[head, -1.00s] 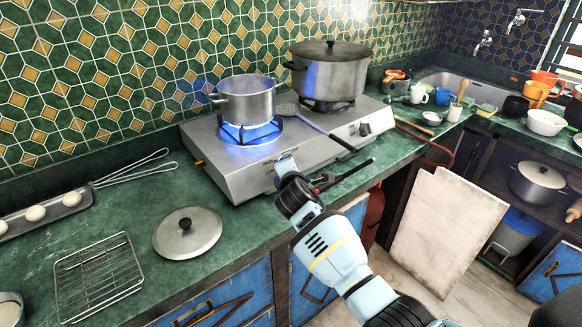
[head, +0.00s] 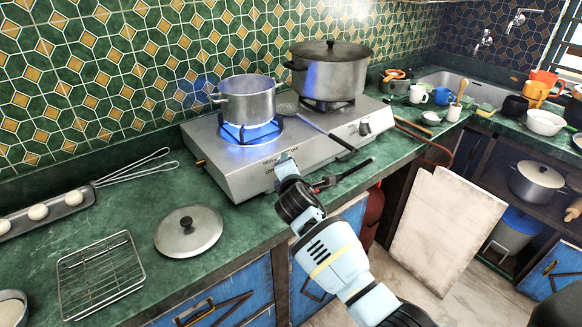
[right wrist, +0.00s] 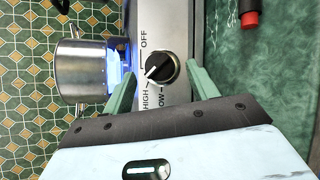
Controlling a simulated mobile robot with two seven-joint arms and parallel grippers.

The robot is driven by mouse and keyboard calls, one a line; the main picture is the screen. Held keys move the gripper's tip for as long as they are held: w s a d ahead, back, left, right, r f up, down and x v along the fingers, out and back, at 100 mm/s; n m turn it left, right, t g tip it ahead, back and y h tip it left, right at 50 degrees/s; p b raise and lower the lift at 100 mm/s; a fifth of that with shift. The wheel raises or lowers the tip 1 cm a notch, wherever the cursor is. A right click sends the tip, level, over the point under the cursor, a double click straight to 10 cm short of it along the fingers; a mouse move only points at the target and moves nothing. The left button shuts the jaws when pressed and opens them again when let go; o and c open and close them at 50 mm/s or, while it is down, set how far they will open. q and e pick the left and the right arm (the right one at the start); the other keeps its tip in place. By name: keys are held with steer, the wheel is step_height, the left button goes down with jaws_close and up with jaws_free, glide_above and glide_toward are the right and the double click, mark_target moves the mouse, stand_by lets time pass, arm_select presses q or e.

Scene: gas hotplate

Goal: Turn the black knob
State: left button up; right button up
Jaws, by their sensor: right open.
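The black knob (right wrist: 161,68) sits on the stove's front panel in the right wrist view. Its white pointer line faces left and slightly down, toward the HIGH lettering. In the head view my right gripper hides this knob. My right gripper (right wrist: 160,72) is open, with one pale green finger on each side of the knob; I cannot tell whether either touches it. The right gripper also shows in the head view (head: 286,160) at the stove's front edge. The steel gas stove (head: 225,178) has its left burner lit blue under a pot (head: 247,103). My left gripper is not in view.
A second knob (head: 364,128) is on the panel's right part. A large lidded pot (head: 328,78) stands on the right burner. A ladle (head: 325,130) lies across the stove. A black-handled tool (head: 345,174) lies beside my gripper. A lid (head: 188,232) lies on the counter.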

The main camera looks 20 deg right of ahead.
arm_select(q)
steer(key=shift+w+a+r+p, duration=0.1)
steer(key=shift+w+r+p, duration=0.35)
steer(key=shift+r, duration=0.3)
arm_select(e)
steer(key=v, duration=0.5)
steer(key=shift+s+r, duration=0.15)
steer(key=shift+s, duration=0.2)
steer(key=s+d+f+m+g+y, duration=0.1)
steer(key=s+d+f+m+g, duration=0.3)
steer(key=s+f, duration=0.65)
steer(key=s+f+m+g, duration=0.3)
steer(key=s+f+m, duration=0.3)
steer(key=s, duration=0.7)
steer(key=s+f+m+g+y, duration=0.25)
steer(key=s+m+g, duration=0.5)
steer(key=s, duration=2.35)
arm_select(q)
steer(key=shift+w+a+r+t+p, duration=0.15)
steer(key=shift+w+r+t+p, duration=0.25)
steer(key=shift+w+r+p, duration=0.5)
arm_select(e)
steer(key=w+a+f+t+y, duration=0.2)
steer(key=w+f+t, duration=0.4)
steer(key=t, duration=0.3)
steer(key=shift+w+a+f, duration=0.25)
steer(key=shift+w+a, duration=0.15)
steer(key=shift+w, duration=0.35)
